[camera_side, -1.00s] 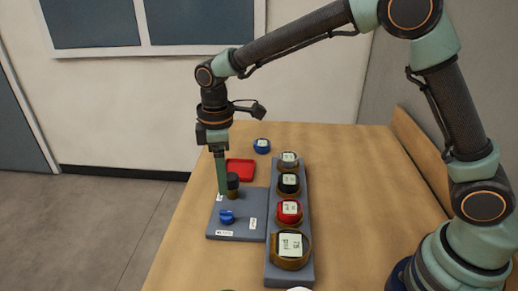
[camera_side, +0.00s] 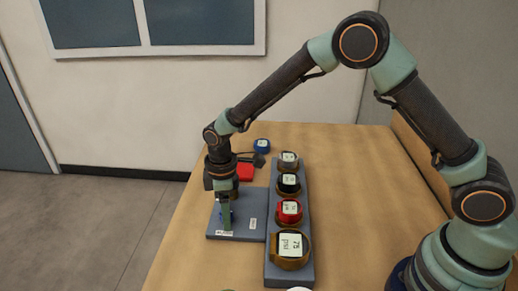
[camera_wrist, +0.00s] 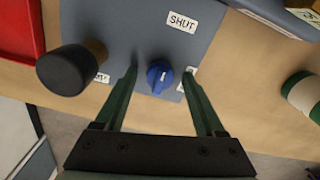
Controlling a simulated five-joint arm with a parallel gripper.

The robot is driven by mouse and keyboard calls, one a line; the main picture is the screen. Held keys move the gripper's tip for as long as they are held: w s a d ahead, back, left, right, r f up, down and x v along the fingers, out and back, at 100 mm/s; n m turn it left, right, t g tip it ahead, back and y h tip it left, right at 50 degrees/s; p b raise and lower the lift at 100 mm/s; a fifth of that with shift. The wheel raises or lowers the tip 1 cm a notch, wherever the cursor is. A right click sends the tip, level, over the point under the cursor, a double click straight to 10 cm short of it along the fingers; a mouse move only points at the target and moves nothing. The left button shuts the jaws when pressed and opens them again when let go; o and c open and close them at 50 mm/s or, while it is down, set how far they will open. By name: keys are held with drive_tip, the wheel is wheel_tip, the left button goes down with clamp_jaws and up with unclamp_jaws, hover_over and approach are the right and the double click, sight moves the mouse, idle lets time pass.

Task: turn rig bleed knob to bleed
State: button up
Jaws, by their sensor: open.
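The blue bleed knob (camera_wrist: 159,76) stands on the grey rig plate (camera_wrist: 135,22) and shows between my fingertips in the wrist view. A small pale mark shows on its face; I cannot tell for certain which way it points. A label reading SHUT (camera_wrist: 182,21) lies beyond the knob. Other labels lie left and right of it, partly hidden by my fingers. My gripper (camera_wrist: 160,78) is open, one finger on each side of the knob, with gaps visible. In the side view my gripper (camera_side: 226,222) is low over the plate (camera_side: 247,232) and mostly hides the knob.
A black-capped brass post (camera_wrist: 70,68) stands left of the knob. A red tray (camera_side: 245,172) lies behind the plate, and a blue round part (camera_side: 262,146) farther back. A grey block (camera_side: 288,276) with several gauges runs along the plate's right side.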

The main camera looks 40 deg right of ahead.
clamp_jaws()
drive_tip(key=m, duration=0.4)
drive_tip(key=shift+m, duration=0.4)
drive_tip(key=m, duration=0.4)
drive_tip(key=shift+m, duration=0.3)
drive_tip(key=m, duration=0.4)
drive_tip(key=shift+m, duration=2.3)
